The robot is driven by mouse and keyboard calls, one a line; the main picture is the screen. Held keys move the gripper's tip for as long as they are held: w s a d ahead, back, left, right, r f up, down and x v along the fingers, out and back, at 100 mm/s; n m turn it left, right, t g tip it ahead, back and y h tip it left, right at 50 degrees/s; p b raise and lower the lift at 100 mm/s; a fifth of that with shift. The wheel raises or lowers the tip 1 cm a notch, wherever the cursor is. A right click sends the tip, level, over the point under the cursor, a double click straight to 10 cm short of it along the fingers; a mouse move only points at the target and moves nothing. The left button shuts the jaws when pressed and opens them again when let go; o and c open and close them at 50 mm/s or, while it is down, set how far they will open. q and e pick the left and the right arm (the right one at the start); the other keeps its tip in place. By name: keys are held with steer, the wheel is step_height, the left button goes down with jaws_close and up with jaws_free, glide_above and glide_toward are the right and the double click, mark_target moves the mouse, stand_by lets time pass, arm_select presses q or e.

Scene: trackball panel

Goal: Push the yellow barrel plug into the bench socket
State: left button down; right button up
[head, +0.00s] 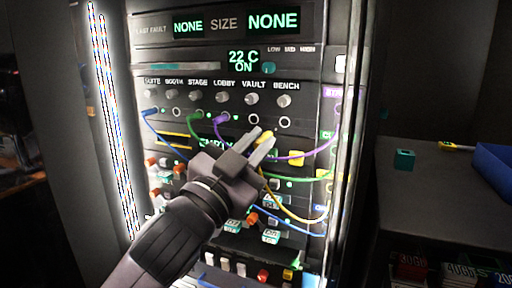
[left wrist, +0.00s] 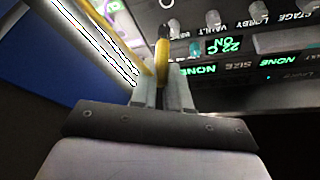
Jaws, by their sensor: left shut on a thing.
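The yellow barrel plug (head: 265,135) is held between the fingers of my left gripper (head: 264,137), with its yellow cord hanging below. In the left wrist view the plug (left wrist: 162,62) stands out past the fingertips and ends in a dark tip. The bench socket (head: 285,122) is a ringed hole under the BENCH knob, up and right of the plug in the head view. It looks empty, and the plug is apart from it. A ring, likely this socket, shows beyond the tip in the left wrist view (left wrist: 167,3). My right gripper is not in view.
The vault socket (head: 253,121) is left of the bench socket. Purple cords (head: 221,118), a blue plug (head: 147,113) and a green cord cross the panel nearby. A bright vertical light strip (head: 118,120) edges the rack.

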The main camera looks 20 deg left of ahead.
mark_target(271, 129)
arm_select(q)
steer(key=shift+n, duration=0.3)
steer(key=shift+f+n+b, duration=0.1)
steer(key=shift+n+b, duration=0.2)
steer(key=shift+w+n+y, duration=0.15)
steer(key=shift+n+y, duration=0.25)
steer(key=w, duration=0.2)
steer(key=shift+w, duration=0.3)
steer(key=shift+w+d, duration=0.1)
steer(key=shift+w, duration=1.4)
steer(key=shift+p, duration=0.7)
steer(key=shift+w, duration=0.25)
steer(key=shift+w, duration=0.3)
